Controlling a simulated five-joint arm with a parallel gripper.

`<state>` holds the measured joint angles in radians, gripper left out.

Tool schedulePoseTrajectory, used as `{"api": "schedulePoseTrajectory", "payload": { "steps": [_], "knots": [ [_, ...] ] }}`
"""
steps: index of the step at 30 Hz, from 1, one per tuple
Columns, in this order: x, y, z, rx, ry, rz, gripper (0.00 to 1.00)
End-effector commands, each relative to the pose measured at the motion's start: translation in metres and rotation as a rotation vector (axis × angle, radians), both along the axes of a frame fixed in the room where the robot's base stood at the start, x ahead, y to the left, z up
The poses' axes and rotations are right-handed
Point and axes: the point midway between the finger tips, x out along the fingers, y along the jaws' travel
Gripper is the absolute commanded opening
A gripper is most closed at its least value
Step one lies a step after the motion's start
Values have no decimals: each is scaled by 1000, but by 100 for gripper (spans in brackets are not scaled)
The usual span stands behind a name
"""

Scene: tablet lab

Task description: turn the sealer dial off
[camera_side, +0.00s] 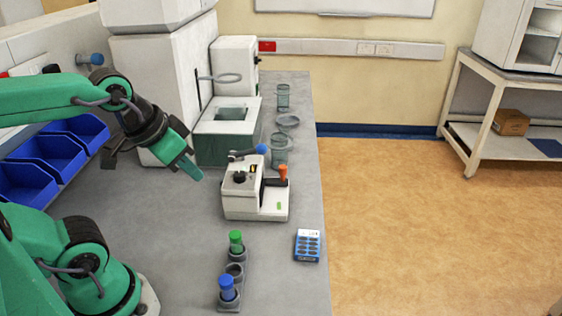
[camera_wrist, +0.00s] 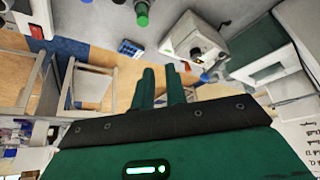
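The sealer (camera_side: 243,203) is a small white bench machine with an orange-handled lever (camera_side: 283,173) and a small green mark low on its front. A black knob that looks like its dial (camera_side: 240,178) sits on its upper face; its setting is too small to read. The sealer also shows at the top of the wrist view (camera_wrist: 207,35). My gripper (camera_side: 197,174) is up and to the left of the sealer, in the air and apart from it. In the wrist view its two green fingers (camera_wrist: 161,68) stand apart with an empty gap between them.
A blue tablet pack (camera_side: 307,246) lies right of a rack with a green-capped vial (camera_side: 236,241) and a blue-capped vial (camera_side: 227,289). Glass beakers (camera_side: 279,150) and a large white machine (camera_side: 227,130) stand behind the sealer. Blue bins (camera_side: 50,154) are at left.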

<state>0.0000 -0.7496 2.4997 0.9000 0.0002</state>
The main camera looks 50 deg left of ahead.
Motion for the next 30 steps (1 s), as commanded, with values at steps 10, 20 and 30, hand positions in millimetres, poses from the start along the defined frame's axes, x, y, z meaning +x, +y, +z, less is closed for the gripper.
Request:
{"api": "schedulePoseTrajectory", "payload": {
  "steps": [10,20,30],
  "knots": [
    [16,6,4,23,54,-23,50],
    [60,23,4,65,184,-91,50],
    [110,48,-11,86,323,-177,50]
  ]
}}
